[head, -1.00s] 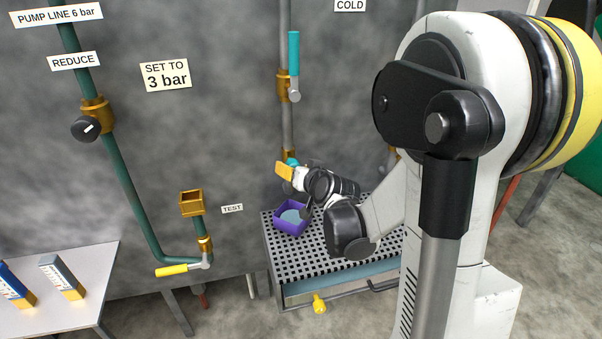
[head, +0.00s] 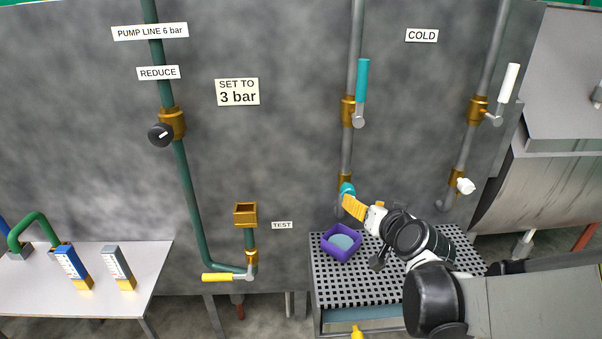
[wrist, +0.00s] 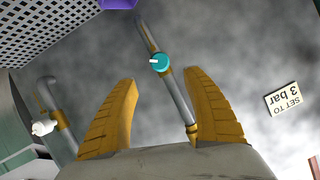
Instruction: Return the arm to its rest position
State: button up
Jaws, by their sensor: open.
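My gripper (head: 350,203) has yellow fingers and is near the teal tap knob (head: 347,189) at the lower end of the cold pipe in the head view. In the wrist view, the two fingers of my gripper (wrist: 162,112) stand apart with nothing between them. The teal knob (wrist: 160,62) shows beyond the fingertips, with grey wall behind it. My arm reaches in from the lower right of the head view.
A perforated bench (head: 335,280) below holds a purple bowl (head: 342,256) with bluish contents. Left of it are a yellow-handled valve (head: 218,277) and a white table (head: 140,275) with gauge blocks. A white-handled valve (head: 510,84) is on the right.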

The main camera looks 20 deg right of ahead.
jog(key=s+a+f+n+g+y, duration=0.2)
jog(key=s+a+n+g, duration=0.3)
jog(key=s+a, duration=1.1)
jog(key=shift+a+n+g, duration=0.2)
jog(key=shift+n+g, duration=0.1)
jog(key=shift+g, duration=0.5)
jog(key=shift+d, duration=0.1)
dwell(0.9)
